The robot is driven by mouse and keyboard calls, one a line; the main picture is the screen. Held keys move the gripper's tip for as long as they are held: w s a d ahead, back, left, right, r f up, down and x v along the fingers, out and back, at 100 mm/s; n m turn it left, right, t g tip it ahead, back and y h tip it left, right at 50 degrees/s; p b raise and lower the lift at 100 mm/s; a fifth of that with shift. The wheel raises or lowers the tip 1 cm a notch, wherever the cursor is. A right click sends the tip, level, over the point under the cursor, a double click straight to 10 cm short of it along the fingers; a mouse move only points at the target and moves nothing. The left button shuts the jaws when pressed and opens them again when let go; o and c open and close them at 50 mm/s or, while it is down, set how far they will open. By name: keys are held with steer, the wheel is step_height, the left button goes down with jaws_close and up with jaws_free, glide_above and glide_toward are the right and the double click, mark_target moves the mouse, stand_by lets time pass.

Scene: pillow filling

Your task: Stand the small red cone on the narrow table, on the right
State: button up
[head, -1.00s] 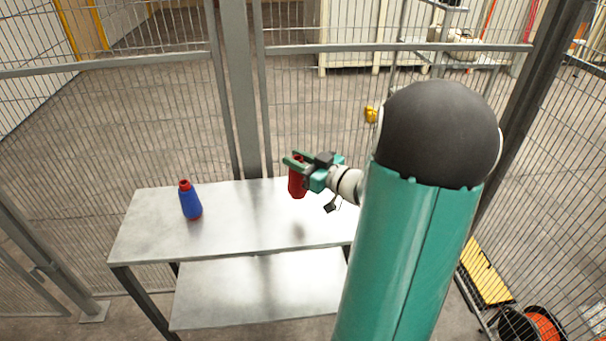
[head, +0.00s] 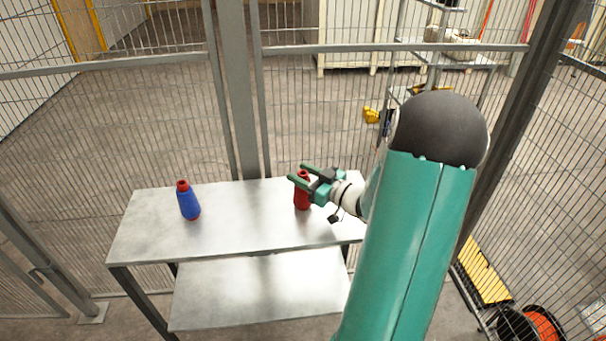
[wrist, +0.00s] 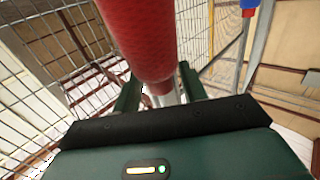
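The red cone (head: 302,195) stands upright on the narrow grey table (head: 255,225), towards its right end. My gripper (head: 298,173) is at the cone's narrow upper part, with one finger on either side. The fingers look spread around the cone; any slight contact is hard to tell. In the wrist view the red cone (wrist: 150,38) fills the upper middle, between the two green fingers (wrist: 158,82).
A blue cone (head: 189,203) with red ends stands on the table's left part; the tabletop between the cones is clear. A wire fence (head: 180,120) runs behind the table. A lower shelf (head: 255,290) is empty.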

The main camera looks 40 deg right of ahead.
steer(key=shift+r, duration=0.1)
steer(key=s+d, duration=0.2)
steer(key=s, duration=1)
steer(key=w+a+r+n+g+y, duration=0.1)
steer(key=w+a+r+g+y, duration=0.3)
steer(key=a, duration=0.7)
steer(key=s+a+f+n+g+y, duration=0.1)
steer(key=a+g+y, duration=0.1)
steer(key=a+g, duration=0.65)
steer(key=s+a+r+m+h, duration=0.2)
steer(key=s+a+r+h, duration=0.2)
steer(key=a, duration=0.3)
steer(key=s+a+r+m+h, duration=0.2)
steer(key=s+a+r+h, duration=0.1)
steer(key=s+a+h, duration=0.1)
steer(key=a+h, duration=0.1)
steer(key=a, duration=0.1)
steer(key=shift+a+r, duration=0.35)
steer(key=shift+r, duration=0.05)
steer(key=shift+t, duration=0.25)
